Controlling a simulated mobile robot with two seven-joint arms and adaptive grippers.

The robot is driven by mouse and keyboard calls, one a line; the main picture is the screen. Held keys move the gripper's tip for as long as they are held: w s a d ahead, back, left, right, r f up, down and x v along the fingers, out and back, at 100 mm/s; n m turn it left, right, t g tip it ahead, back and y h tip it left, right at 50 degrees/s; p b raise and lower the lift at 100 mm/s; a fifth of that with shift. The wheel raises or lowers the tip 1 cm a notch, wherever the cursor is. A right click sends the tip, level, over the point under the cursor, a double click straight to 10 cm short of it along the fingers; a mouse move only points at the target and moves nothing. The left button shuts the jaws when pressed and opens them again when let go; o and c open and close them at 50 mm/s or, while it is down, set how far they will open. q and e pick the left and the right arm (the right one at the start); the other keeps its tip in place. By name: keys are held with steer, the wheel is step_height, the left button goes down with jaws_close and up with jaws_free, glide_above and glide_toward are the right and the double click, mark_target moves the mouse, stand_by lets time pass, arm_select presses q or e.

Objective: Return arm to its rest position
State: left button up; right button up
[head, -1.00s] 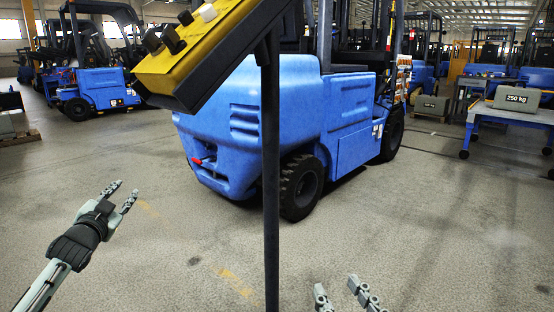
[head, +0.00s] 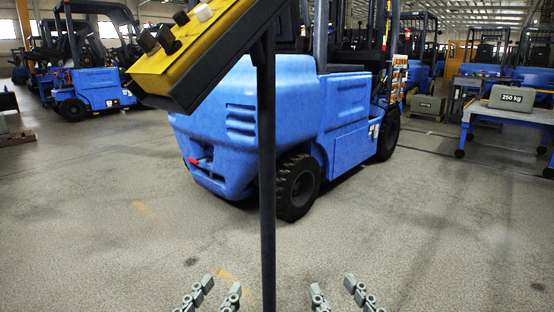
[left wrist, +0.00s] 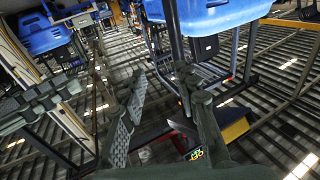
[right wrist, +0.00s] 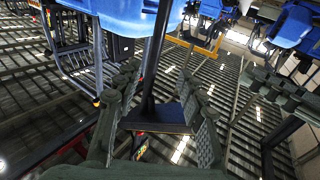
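My left gripper (head: 218,284) is low in the head view, just left of the black post, with its fingers apart and nothing between them. Its open fingers also show in the left wrist view (left wrist: 160,100). My right gripper (head: 333,288) is low in the head view, right of the post, also with fingers apart and empty. Its open fingers show in the right wrist view (right wrist: 160,105). Both arms beyond the fingers are out of the head view. A yellow control box (head: 192,48) with several knobs sits tilted on the black post (head: 267,170) in front of me.
A blue forklift (head: 250,125) stands behind the post. A grey 250 kg block (head: 511,98) rests on a table (head: 530,117) at the right. Other blue forklifts, such as one at the left (head: 92,85), stand farther back. The floor between is clear.

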arm_select(q)
steer(key=s+a+f+n+g+y+p, duration=0.1)
steer(key=a+f+g+y+p, duration=0.2)
steer(key=f, duration=0.6)
steer(key=a+f+g+y+p, duration=0.1)
steer(key=a+f+g+p, duration=0.3)
steer(key=f, duration=0.5)
arm_select(e)
steer(key=d+f+g+h, duration=0.2)
steer(key=d+f+g, duration=0.2)
steer(key=f, duration=0.5)
steer(key=d+f+g+h, duration=0.2)
steer(key=d+f+g, duration=0.15)
steer(key=f, duration=0.55)
arm_select(q)
steer(key=s+a+f+n+g+y+p, duration=0.1)
steer(key=s+a+f+g+y+p, duration=0.2)
steer(key=s+a+f+g, duration=0.4)
steer(key=s+a+f, duration=0.4)
steer(key=shift+s+g, duration=0.25)
steer(key=shift+g, duration=0.15)
arm_select(e)
steer(key=s+d+f+m+g+h, duration=0.2)
steer(key=s+d+f+g+h, duration=0.1)
steer(key=s+d+f+g, duration=0.4)
steer(key=s+d+f, duration=0.3)
steer(key=s+f, duration=0.1)
steer(key=s, duration=0.1)
steer(key=shift+d, duration=0.2)
steer(key=shift+s+f, duration=0.1)
